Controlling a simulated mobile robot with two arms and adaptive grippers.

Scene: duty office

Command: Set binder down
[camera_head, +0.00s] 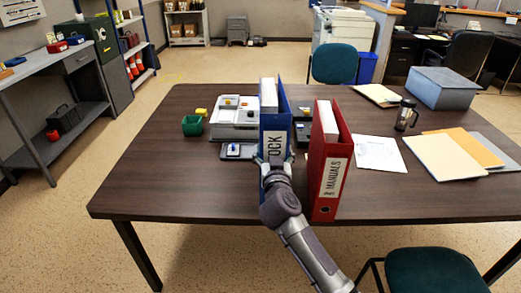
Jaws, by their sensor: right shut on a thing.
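A blue binder (283,105) with a white spine label ending in "OCK" stands upright above the middle of the brown table (190,175). My right gripper (276,162) is shut on the lower part of its spine. A red binder (326,203) labelled "MANUALS" stands upright just to the right, near the table's front edge, with a narrow gap between the two. My left gripper is not in view.
A light grey tray unit (226,131) and a green cup (192,126) stand left of the blue binder. Papers (380,154), folders (450,158), a dark press pot (406,115) and a grey-blue box (444,88) lie to the right. The table's front left is clear.

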